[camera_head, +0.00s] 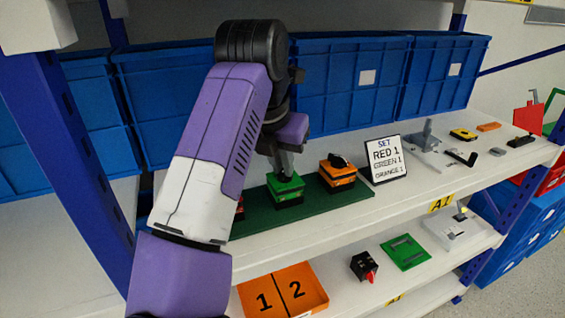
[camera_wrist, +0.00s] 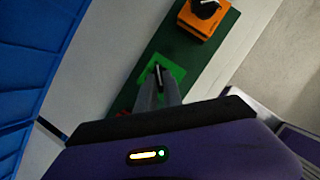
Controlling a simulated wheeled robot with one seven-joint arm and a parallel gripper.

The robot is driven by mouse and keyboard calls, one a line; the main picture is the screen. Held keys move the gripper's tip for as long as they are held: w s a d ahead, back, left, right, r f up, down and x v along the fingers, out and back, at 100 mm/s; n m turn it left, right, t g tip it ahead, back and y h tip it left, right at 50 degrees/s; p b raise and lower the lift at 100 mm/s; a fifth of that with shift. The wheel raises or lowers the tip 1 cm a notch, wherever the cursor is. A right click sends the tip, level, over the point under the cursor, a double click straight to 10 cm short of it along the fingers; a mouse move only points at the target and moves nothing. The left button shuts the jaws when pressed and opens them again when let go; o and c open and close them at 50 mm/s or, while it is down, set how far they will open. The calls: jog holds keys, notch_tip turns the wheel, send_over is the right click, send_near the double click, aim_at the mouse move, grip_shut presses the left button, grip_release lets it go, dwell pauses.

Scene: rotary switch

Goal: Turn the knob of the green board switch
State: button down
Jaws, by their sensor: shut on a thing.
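The green board switch (camera_head: 285,191) stands on a dark green base strip (camera_head: 345,203) on the shelf, between a red switch (camera_head: 240,208) and an orange switch (camera_head: 337,177). My gripper (camera_head: 285,176) points down onto its top and is shut on its dark knob. In the wrist view the two fingers of my gripper (camera_wrist: 159,82) pinch the knob (camera_wrist: 157,70) above the green top plate (camera_wrist: 176,73). The fingers hide much of the knob. The red switch is mostly hidden behind my arm.
The orange switch with its black knob (camera_wrist: 205,8) is close beside. A sign (camera_head: 385,159) reads SET RED 1, GREEN 1, ORANGE 1. Blue crates (camera_head: 350,105) stand behind. Various small fixtures (camera_head: 425,140) lie to the right. An orange tray (camera_head: 283,291) is on the lower shelf.

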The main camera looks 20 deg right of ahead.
jog(key=shift+n+b, duration=0.3)
jog(key=n+b, duration=0.1)
jog(key=n, duration=0.1)
jog(key=n+t+y+b, duration=0.1)
jog(key=n+b, duration=0.1)
jog(key=shift+s+d+f+y, duration=0.1)
jog(key=shift+d+f+y, duration=0.1)
jog(key=shift+y, duration=0.1)
jog(key=shift+d+r+n+y+b, duration=0.1)
jog(key=shift+n+y+b, duration=0.3)
jog(key=shift+n+b, duration=0.45)
jog(key=shift+d+r+n+y+b, duration=0.1)
jog(key=shift+n+y+b, duration=0.35)
jog(key=shift+n, duration=0.7)
jog(key=c, duration=1.5)
grip_release()
jog(key=shift+r, duration=0.1)
